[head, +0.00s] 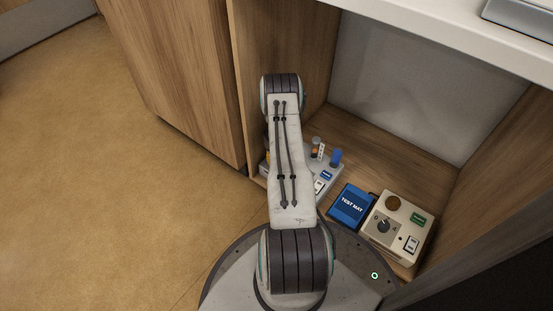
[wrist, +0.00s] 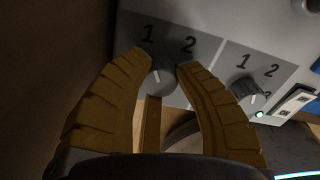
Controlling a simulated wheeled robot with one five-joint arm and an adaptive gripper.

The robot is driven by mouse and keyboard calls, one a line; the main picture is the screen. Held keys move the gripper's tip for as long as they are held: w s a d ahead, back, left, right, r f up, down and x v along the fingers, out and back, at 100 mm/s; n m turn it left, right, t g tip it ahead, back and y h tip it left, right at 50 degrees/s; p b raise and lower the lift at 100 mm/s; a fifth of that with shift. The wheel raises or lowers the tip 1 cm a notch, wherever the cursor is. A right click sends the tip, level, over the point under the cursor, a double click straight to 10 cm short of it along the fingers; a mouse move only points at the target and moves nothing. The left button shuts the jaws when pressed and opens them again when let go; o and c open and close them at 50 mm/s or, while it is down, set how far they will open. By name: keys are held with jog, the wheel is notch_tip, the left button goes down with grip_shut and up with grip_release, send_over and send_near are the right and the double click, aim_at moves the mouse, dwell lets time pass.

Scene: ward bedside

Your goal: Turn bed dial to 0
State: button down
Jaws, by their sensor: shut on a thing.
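In the wrist view, a grey dial (wrist: 161,79) sits on a grey plate, with the printed numbers 1 and 2 above it. A short pale mark shows on its face; I cannot tell exactly which number it points to. My gripper (wrist: 162,66) has its two yellow fingers closed on this dial, one on each side. The lower part of the plate, and any numbers there, are hidden by the fingers. No label naming this dial is readable. In the head view, my arm hides my gripper and this dial.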

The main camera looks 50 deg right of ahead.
jog(key=c, duration=0.9)
grip_release()
jog(key=shift+o, duration=0.2)
jog(key=shift+r, duration=0.1)
notch_tip(320, 180, up, 12)
jog(key=shift+o, duration=0.2)
